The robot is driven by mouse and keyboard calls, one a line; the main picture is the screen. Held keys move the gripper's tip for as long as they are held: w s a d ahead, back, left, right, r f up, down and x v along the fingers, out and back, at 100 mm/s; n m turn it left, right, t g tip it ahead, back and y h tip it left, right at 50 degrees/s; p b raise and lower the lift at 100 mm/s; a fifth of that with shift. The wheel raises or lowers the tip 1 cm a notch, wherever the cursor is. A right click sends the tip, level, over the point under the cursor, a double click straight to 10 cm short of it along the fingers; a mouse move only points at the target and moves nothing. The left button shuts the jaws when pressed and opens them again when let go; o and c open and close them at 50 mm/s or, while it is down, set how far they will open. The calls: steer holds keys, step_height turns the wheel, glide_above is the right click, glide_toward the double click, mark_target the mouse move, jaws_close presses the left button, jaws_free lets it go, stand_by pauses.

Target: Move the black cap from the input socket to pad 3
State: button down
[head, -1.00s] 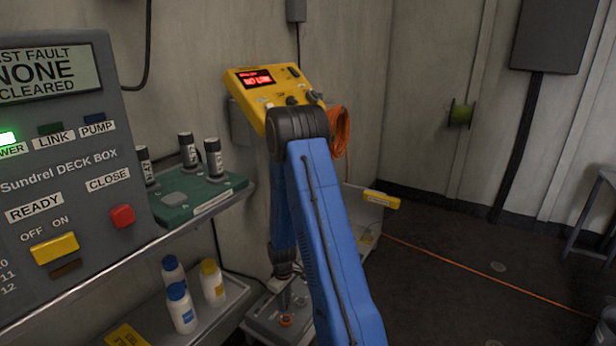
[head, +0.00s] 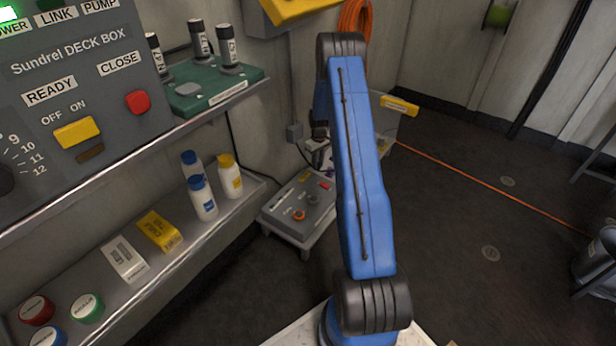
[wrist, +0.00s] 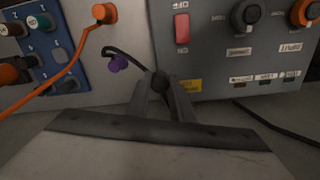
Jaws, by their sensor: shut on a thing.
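In the wrist view my gripper (wrist: 160,88) is shut on a small dark rounded thing, which I take to be the black cap (wrist: 158,82). A black cord curves from it up and left toward a purple round piece (wrist: 117,63) on a pale panel. I cannot make out the input socket for certain. In the head view the blue arm hides my gripper.
A grey box (wrist: 215,65) with a red switch and round knobs is at the right; it stands on a low stand in the head view (head: 290,190). An orange cord (wrist: 75,65) crosses the blue plate. Shelves with bottles (head: 203,198) are at the left.

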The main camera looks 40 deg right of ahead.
steer(key=shift+m, duration=0.7)
steer(key=w+d, duration=0.1)
steer(key=d, duration=0.2)
steer(key=w+d+f, duration=0.1)
steer(key=d, duration=0.3)
steer(key=w+d, duration=0.1)
steer(key=d, duration=0.2)
steer(key=shift+d+f, duration=0.2)
steer(key=shift+d, duration=0.1)
steer(key=shift+m, duration=0.8)
steer(key=shift+w+d+f, duration=0.1)
steer(key=shift+d+f, duration=0.3)
steer(key=shift+d, duration=1.9)
steer(key=shift+w+d+f, duration=0.1)
steer(key=shift+d+f, duration=0.35)
steer(key=shift+d, duration=1.8)
steer(key=shift+w+d+f, duration=0.1)
steer(key=shift+d+f, duration=0.3)
steer(key=shift+d, duration=1.9)
steer(key=shift+f, duration=2.25)
steer(key=shift+f, duration=0.45)
steer(key=c, duration=1.5)
jaws_free()
